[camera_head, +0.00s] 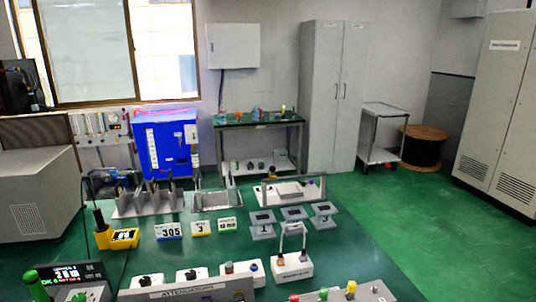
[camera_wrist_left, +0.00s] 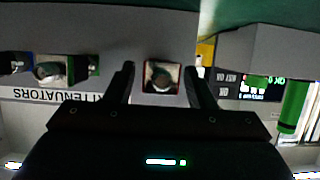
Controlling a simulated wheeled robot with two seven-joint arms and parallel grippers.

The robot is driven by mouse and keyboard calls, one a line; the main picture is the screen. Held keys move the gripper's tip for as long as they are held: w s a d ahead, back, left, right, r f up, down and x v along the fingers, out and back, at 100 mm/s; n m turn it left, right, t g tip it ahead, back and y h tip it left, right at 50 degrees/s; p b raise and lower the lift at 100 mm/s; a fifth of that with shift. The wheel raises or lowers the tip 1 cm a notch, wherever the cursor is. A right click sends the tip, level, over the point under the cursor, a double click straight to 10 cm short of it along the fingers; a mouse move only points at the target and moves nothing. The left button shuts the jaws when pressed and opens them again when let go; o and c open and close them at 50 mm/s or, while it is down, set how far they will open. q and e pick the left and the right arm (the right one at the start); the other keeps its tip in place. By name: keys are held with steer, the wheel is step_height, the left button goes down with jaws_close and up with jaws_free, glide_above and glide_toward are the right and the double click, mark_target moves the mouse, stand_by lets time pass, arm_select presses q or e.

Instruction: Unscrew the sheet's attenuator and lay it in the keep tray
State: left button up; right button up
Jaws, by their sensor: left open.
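My left gripper (camera_wrist_left: 160,70) is open in the left wrist view, its two dark fingers apart. Between the fingers, a dark rounded piece (camera_wrist_left: 158,78) shows in a square red-edged opening. I cannot tell whether the fingers touch it. The grey rack labelled ATTENUATORS (camera_wrist_left: 50,95) appears upside down there, with more pieces at left. In the head view the labelled rack (camera_head: 185,293) is at the bottom edge. Cards reading 305 (camera_head: 169,231), 3 (camera_head: 198,228) and a green-edged one (camera_head: 228,224) stand mid-table. A low-walled grey tray (camera_head: 217,207) lies behind them. My right gripper is not seen.
A display unit (camera_head: 77,272) with a green handle stands at front left, also in the left wrist view (camera_wrist_left: 265,85). A yellow-based tool (camera_head: 118,238) is at left. Grey pads (camera_head: 263,224) and a white handled stand (camera_head: 292,266) are at right.

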arm_select(q)
steer(key=shift+p, duration=0.3)
stand_by(0.5)
jaws_close()
stand_by(0.4)
steer(key=shift+s, duration=0.1)
steer(key=shift+s+d+p, duration=0.25)
steer(key=shift+s+p, duration=0.3)
steer(key=shift+s, duration=0.4)
steer(key=shift+s+d+p, duration=0.2)
steer(key=shift+s+p, duration=0.4)
steer(key=shift+s, duration=0.3)
steer(key=shift+s+d+p, duration=0.25)
steer(key=shift+s+p, duration=0.3)
steer(key=shift+s, duration=0.4)
steer(key=shift+p, duration=0.3)
